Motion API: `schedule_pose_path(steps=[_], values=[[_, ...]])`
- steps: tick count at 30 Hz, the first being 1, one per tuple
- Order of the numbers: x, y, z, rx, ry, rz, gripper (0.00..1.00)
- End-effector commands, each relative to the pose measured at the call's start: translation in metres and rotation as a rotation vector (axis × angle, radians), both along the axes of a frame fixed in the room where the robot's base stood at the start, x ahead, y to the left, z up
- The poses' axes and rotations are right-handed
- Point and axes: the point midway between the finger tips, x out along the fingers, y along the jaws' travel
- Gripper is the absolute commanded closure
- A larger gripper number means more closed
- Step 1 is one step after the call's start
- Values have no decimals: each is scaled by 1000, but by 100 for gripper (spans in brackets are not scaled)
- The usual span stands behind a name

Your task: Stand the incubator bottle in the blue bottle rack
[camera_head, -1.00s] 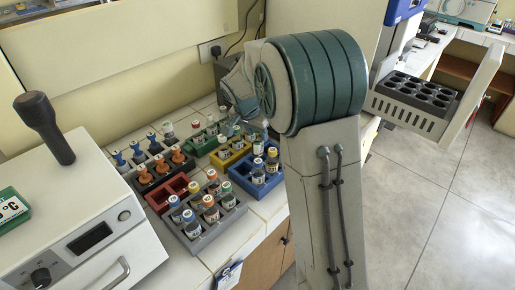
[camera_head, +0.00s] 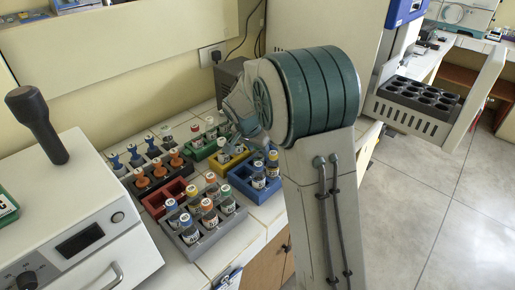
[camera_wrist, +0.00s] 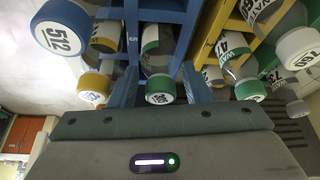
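The blue rack (camera_head: 262,192) stands on the bench in the head view and holds several bottles. A green-and-white-capped bottle (camera_wrist: 159,68) is in line with that rack, between the fingers of my gripper (camera_wrist: 160,75). Narrow gaps seem to show between fingers and bottle, so my gripper looks open around it. Its base is hidden, so its seating is unclear. In the head view the fingers are hidden behind my arm.
The yellow rack (camera_head: 222,162) and green rack (camera_head: 197,152) stand close behind. The red rack (camera_head: 158,204) and a grey rack with bottles (camera_head: 205,238) are to the left. A white device (camera_head: 75,225) fills the left front. A black incubator rack (camera_head: 418,95) is at the right.

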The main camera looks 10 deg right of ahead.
Motion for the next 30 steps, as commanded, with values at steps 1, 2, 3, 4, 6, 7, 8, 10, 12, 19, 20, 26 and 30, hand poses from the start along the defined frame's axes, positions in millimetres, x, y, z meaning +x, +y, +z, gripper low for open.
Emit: schedule_pose_path(steps=[1, 2, 3, 4, 6, 7, 8, 10, 12, 19, 20, 26, 30], values=[[0, 0, 0, 0, 0, 0, 56], [0, 0, 0, 0, 0, 0, 56], [0, 0, 0, 0, 0, 0, 56], [0, 0, 0, 0, 0, 0, 56], [0, 0, 1, 0, 0, 0, 56], [0, 0, 2, 0, 0, 0, 56], [0, 0, 4, 0, 0, 0, 56], [-1, 2, 9, 1, -3, 1, 56], [-4, 5, 21, 0, -5, 2, 56], [-18, 19, 68, 1, -6, 1, 56], [-20, 21, 74, 1, -5, 2, 56], [-29, 30, 103, 0, -3, 2, 56], [-34, 31, 112, 1, 0, 4, 56]])
